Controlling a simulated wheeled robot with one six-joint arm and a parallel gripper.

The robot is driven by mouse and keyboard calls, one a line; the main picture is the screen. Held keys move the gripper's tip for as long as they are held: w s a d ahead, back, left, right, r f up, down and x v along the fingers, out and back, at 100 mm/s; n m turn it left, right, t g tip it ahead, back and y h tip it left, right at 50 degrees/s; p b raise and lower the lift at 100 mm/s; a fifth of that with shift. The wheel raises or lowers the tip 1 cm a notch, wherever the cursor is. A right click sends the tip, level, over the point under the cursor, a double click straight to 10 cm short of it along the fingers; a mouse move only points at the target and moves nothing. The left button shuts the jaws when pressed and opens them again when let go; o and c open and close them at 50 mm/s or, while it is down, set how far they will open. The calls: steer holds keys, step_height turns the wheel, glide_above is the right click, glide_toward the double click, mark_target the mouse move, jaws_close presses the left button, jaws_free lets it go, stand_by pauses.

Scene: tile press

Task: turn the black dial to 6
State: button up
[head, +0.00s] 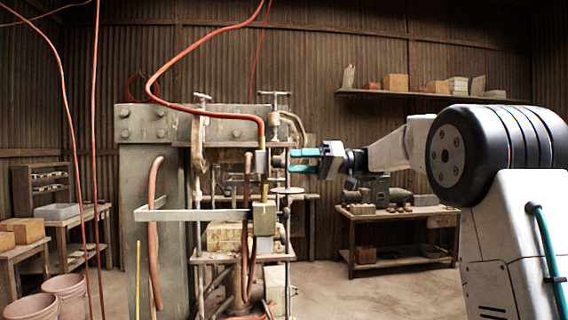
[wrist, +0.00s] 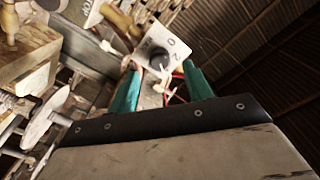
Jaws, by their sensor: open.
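The black dial (wrist: 160,61) shows in the wrist view, on a pale plate (wrist: 175,47) with dark marks around it. The plate appears tilted in this view, and I cannot read which mark the dial points at. In the head view a small dark knob (head: 279,160), apparently the dial, sits on the press's right side. My gripper (head: 293,161) is level with it, with teal fingers apart and pointing left at it. In the wrist view my gripper's fingers (wrist: 160,84) stand either side of the dial, open, with nothing held. I cannot tell whether they touch it.
The press (head: 157,180) fills the middle left, with a red hose (head: 215,112) looping over it. A flat grey bar (head: 190,215) juts out left. A workbench (head: 400,212) and a shelf (head: 435,96) stand behind. Open floor (head: 345,290) lies right of the press.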

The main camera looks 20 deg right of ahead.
mark_target(275, 162)
steer(key=x, duration=0.4)
steer(key=c, duration=1)
steer(key=shift+o, duration=0.2)
steer(key=shift+m, duration=0.3)
steer(key=m, duration=1.1)
